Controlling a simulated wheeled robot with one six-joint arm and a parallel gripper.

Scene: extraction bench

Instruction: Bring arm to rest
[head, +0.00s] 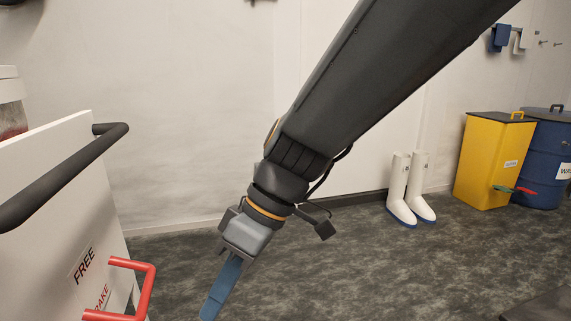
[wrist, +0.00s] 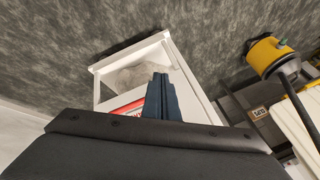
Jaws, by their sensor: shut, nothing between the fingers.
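My arm crosses the head view from the upper right down to the lower middle. My gripper (head: 210,308) points down and to the left above the floor, with its blue fingers together and nothing between them. In the wrist view the closed fingers (wrist: 162,78) show at the middle. Beyond them in that view is a white open-topped box or stand (wrist: 101,90) with a greyish rounded thing inside. I cannot tell how far the fingers are from it.
A white cart panel (head: 60,190) with a black handle (head: 75,170) and a red brake bar (head: 147,290) stands at left. White boots (head: 397,190), a yellow bin (head: 487,165) and a blue drum (head: 545,160) stand at the right wall. The floor (head: 350,265) between is clear.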

